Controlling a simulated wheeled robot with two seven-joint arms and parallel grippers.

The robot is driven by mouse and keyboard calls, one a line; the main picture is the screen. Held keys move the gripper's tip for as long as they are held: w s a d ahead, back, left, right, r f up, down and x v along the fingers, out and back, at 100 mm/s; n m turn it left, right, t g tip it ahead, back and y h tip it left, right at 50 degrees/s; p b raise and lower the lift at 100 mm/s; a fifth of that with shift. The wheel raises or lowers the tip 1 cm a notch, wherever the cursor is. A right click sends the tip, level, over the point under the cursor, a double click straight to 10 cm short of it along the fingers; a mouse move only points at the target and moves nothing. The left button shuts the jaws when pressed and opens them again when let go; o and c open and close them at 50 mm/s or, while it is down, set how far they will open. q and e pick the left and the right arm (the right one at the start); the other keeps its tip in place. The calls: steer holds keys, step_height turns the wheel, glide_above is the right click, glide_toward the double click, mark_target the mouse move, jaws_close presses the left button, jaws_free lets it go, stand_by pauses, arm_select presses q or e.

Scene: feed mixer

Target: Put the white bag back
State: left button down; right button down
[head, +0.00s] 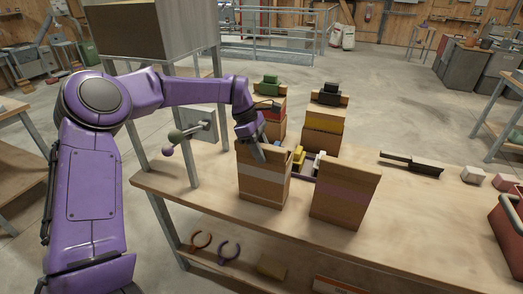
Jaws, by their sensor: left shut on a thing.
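My left gripper (260,153) is shut on the top of the front-left bag (263,185), a tall tan bag with a paler band. The bag is upright at the table, at its front-left part. Its underside and the exact grip are hard to make out. A similar tan bag (344,196) with a pinkish band stands to its right. Behind are a bag with a red band (270,112) and one with a yellow band (322,124). No wholly white bag shows on the table. My right gripper is not in view.
Small yellow and white items (300,156) lie between the bags. A dark flat tool (411,163) and a red bin (508,222) are to the right on the wooden table (432,215). A metal hopper (160,28) on legs stands at the left. The table's right middle is clear.

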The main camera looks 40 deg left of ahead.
arm_select(q)
steer(key=c, duration=0.8)
jaws_free()
steer(key=shift+s+f, duration=0.1)
steer(key=shift+o, duration=0.2)
steer(key=v, duration=1.2)
steer(key=shift+b, duration=0.35)
